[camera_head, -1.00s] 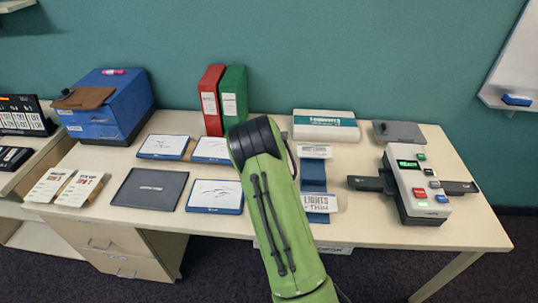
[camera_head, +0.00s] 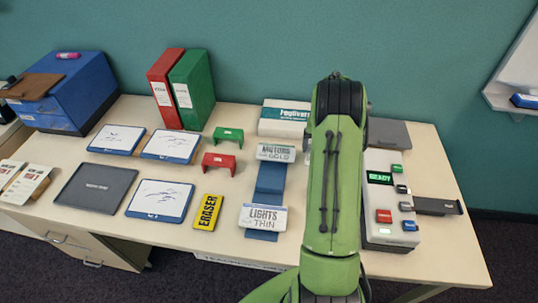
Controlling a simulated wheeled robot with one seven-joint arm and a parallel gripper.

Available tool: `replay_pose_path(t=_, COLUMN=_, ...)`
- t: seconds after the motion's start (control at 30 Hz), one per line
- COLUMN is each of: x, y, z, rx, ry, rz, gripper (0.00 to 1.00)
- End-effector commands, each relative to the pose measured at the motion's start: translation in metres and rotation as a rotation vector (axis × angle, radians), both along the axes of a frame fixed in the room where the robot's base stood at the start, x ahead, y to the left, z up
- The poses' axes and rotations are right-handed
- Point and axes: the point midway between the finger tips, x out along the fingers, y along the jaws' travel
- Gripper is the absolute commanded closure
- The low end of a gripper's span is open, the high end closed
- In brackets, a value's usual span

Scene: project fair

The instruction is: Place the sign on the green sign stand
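The green sign stand (camera_head: 228,134) is a small, low green bracket on the desk, in front of the green binder. Nothing is seen on it. A like red stand (camera_head: 219,162) is just in front of it. A yellow sign reading "ERASER" (camera_head: 208,212) lies on the desk in front of the red stand. Two white plates, "MOTORS GOLD" (camera_head: 276,152) and "LIGHTS THIN" (camera_head: 263,217), sit at the far and near ends of a blue strip (camera_head: 270,179). My green arm reaches over the desk's right part; my gripper is hidden behind it.
A device with a green screen and buttons (camera_head: 382,217) stands to the right, partly behind my arm. Red (camera_head: 166,89) and green (camera_head: 193,89) binders stand at the back. Whiteboards (camera_head: 160,199) and a dark panel (camera_head: 95,188) lie to the left.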

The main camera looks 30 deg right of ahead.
Motion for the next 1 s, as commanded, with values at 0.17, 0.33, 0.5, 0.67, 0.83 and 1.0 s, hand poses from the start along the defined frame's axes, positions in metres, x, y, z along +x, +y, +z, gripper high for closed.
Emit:
replay_pose_path(t=0.17, x=-0.001, y=0.001, z=-0.034, rx=0.003, ry=0.005, rz=0.0, gripper=0.53)
replay_pose_path(t=0.33, x=-0.001, y=0.0, z=-0.063, rx=0.001, ry=0.003, rz=0.0, gripper=0.53)
replay_pose_path(t=0.5, x=-0.001, y=0.0, z=-0.09, rx=0.001, ry=0.003, rz=0.0, gripper=0.53)
replay_pose_path(t=0.67, x=0.0, y=0.0, z=-0.101, rx=-0.001, ry=0.0, rz=0.0, gripper=0.53)
replay_pose_path(t=0.83, x=0.0, y=0.0, z=-0.102, rx=-0.001, ry=0.001, rz=0.0, gripper=0.53)
replay_pose_path(t=1.0, x=0.0, y=0.0, z=-0.104, rx=-0.001, ry=0.001, rz=0.0, gripper=0.06)
